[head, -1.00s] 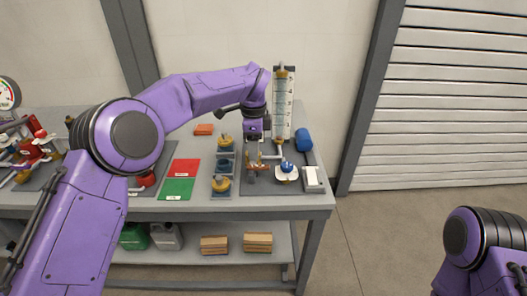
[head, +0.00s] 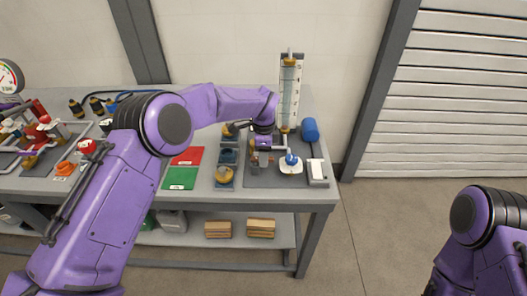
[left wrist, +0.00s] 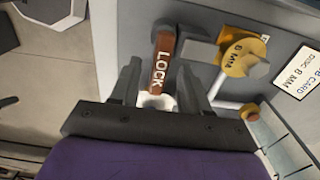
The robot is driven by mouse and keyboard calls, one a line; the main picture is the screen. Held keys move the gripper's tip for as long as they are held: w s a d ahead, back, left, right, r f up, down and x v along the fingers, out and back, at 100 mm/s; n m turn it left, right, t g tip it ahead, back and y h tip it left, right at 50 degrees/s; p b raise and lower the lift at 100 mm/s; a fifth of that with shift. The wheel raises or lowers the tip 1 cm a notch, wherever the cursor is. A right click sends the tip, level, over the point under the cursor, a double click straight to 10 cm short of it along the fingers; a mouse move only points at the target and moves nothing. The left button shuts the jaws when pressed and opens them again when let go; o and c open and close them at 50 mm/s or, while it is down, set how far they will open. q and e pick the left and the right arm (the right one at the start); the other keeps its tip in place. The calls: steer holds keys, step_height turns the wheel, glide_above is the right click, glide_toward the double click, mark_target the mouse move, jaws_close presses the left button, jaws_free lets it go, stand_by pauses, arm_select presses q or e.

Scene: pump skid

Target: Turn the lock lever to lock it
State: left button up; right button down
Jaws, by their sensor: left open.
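The lock lever, a brown-orange bar with white LOCK lettering (left wrist: 161,62), shows in the left wrist view in front of a grey plate. My left gripper (left wrist: 160,84) is open, its two grey fingers on either side of the lever, with visible gaps. Whether either finger touches the lever I cannot tell. In the head view my left gripper (head: 264,143) is low over the right part of the bench, and it and the wrist largely hide the lever. My right arm shows at the lower right of the head view; its gripper is out of frame.
Beside the lever is a yellow 8 MM disc (left wrist: 240,58). A blue-topped fitting on a white base (head: 291,162) stands right of my gripper. A clear gauge column (head: 288,95) and blue cylinder (head: 310,130) stand behind. Red (head: 188,156) and green (head: 180,178) mats lie left.

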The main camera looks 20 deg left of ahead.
arm_select(q)
steer(key=shift+s, duration=0.1)
jaws_close()
